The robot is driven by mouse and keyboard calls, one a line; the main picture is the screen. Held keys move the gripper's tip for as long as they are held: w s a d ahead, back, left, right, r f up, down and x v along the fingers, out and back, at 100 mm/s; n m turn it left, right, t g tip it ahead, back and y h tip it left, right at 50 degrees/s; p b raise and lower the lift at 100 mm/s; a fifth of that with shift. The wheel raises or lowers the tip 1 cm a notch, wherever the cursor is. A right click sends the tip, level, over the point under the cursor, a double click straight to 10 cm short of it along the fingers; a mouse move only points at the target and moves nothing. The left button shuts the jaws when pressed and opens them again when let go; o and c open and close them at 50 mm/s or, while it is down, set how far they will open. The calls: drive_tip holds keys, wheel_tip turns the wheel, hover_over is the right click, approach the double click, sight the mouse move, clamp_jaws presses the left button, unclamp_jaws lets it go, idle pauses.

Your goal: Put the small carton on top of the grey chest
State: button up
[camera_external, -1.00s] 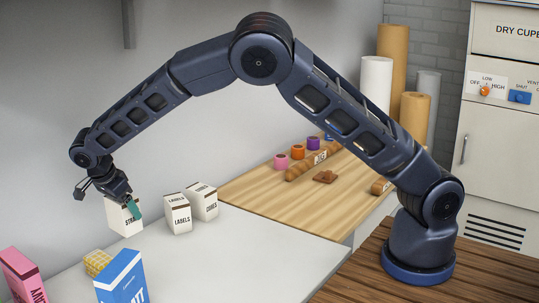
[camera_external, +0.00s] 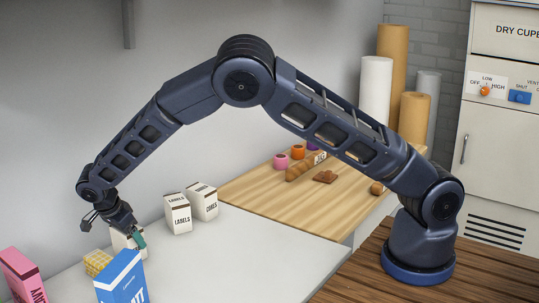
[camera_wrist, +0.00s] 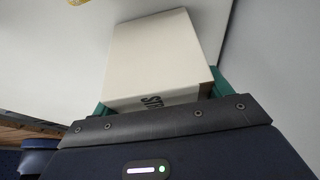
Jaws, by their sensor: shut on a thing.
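A small white carton (camera_wrist: 160,55), with lettering that starts "STR", fills the middle of the wrist view. My gripper (camera_wrist: 162,92) is shut on it, with a green finger at each side. In the external view my gripper (camera_external: 130,240) is at the lower left, pointing down, and covers much of the carton (camera_external: 118,241). The carton is low over or on the pale grey surface (camera_external: 215,262); I cannot tell whether it touches. I cannot make out a separate grey chest in either view.
Two white cartons, one marked LABELS (camera_external: 178,214) and one behind it (camera_external: 203,201), stand right of my gripper. A yellow patterned object (camera_external: 97,262), a blue box (camera_external: 122,278) and a pink box (camera_external: 22,275) stand in front. The surface to the right is clear.

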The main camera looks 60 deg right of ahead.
drive_tip(key=shift+f, duration=0.15)
drive_tip(key=o, duration=1.1)
drive_tip(key=v, duration=1.2)
